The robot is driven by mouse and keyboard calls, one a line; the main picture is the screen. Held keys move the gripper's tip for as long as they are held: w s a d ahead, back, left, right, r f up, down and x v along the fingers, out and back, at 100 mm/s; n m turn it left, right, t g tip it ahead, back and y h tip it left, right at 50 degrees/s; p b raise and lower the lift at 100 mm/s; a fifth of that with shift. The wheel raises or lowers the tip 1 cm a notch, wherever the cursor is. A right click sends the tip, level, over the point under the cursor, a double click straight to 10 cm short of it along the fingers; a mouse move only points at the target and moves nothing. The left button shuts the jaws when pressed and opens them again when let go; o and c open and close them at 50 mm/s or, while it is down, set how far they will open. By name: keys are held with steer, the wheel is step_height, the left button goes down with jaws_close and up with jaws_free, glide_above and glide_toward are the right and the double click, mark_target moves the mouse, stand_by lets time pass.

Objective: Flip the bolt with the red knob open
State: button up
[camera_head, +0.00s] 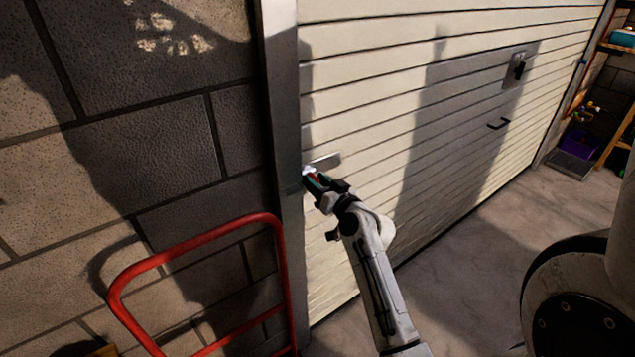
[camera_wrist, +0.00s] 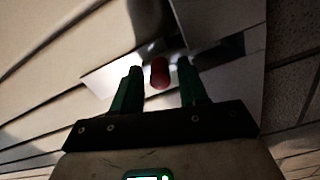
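The red knob (camera_wrist: 160,73) shows in the wrist view between the two green fingertips of my gripper (camera_wrist: 159,85). A gap shows on each side of the knob, so the gripper is open around or just short of it; the exact depth is hard to tell. The bright metal bolt plate (camera_wrist: 106,77) lies behind the fingers. In the head view, my gripper (camera_head: 313,180) is at the left edge of the garage door, by the bolt plate (camera_head: 325,161) and the door frame. There the knob is mostly hidden by the gripper.
The cream slatted garage door (camera_head: 375,90) fills the middle, with a lock plate (camera_head: 515,70) and a black handle (camera_head: 498,124). A grey door post (camera_head: 283,110) borders a block wall. A red tubular hand-truck frame (camera_head: 190,245) stands close below left of my gripper.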

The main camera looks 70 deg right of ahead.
jaws_close()
stand_by(0.4)
steer(key=s+d+b, duration=0.1)
steer(key=d+b, duration=0.2)
steer(key=shift+s+f, duration=0.2)
steer(key=shift+s, duration=0.2)
steer(key=shift+s+d+r+b, duration=0.25)
steer(key=shift+s+d+b, duration=0.1)
steer(key=shift+d+b, duration=0.25)
steer(key=shift+o, duration=0.6)
jaws_free()
steer(key=shift+d, duration=0.1)
